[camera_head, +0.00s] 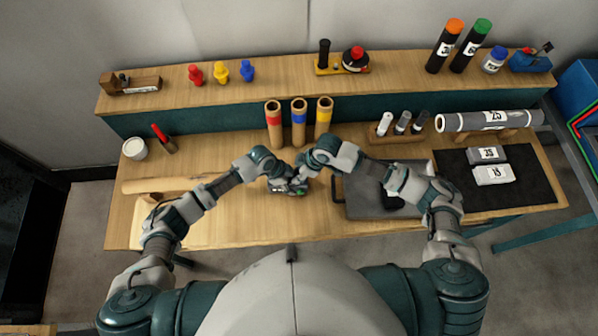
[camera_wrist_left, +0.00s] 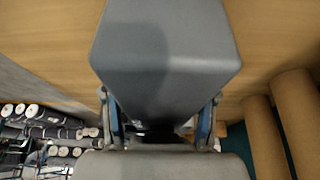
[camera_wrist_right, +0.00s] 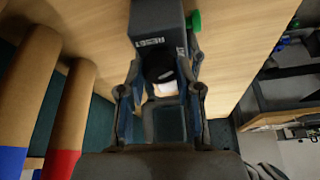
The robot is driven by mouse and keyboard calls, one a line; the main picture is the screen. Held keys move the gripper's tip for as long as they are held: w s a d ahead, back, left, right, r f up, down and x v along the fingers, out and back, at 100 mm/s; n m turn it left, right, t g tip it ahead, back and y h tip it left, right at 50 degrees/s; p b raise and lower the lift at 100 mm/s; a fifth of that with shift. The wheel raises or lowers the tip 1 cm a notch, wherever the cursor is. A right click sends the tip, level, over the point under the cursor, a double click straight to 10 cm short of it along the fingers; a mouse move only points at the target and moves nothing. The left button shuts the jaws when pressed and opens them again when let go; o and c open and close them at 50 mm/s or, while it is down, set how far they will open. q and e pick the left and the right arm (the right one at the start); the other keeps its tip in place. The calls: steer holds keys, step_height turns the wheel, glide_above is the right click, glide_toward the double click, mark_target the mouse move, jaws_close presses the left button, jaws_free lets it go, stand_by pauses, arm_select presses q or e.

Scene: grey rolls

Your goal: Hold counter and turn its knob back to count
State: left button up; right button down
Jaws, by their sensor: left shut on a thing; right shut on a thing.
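The counter is a small dark grey box (camera_head: 288,190) with a green part, held over the front middle of the bench. My left gripper (camera_head: 278,178) is shut on the counter's body, which fills the middle of the left wrist view (camera_wrist_left: 165,50). In the right wrist view the counter (camera_wrist_right: 155,28) shows a RESET label and a green round part (camera_wrist_right: 194,21). My right gripper (camera_wrist_right: 162,95) is shut on the dark knob (camera_wrist_right: 158,66) at the counter's side. Much of the knob is hidden by the fingers, and no count can be read.
Three cardboard tubes with red, blue and yellow bands (camera_head: 298,122) stand just behind the grippers. A grey tray (camera_head: 365,205) lies to the right, partly under my right arm. A black mat (camera_head: 530,185) bears labelled blocks. A tan roll (camera_head: 165,185) lies at left.

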steer(key=shift+a+m+t, duration=0.1)
steer(key=shift+m+t, duration=0.4)
steer(key=shift+m, duration=0.7)
steer(key=c, duration=1.1)
jaws_free()
steer(key=shift+r, duration=0.15)
steer(key=v, duration=1.1)
steer(key=shift+d+r, duration=0.25)
steer(key=shift+r, duration=0.05)
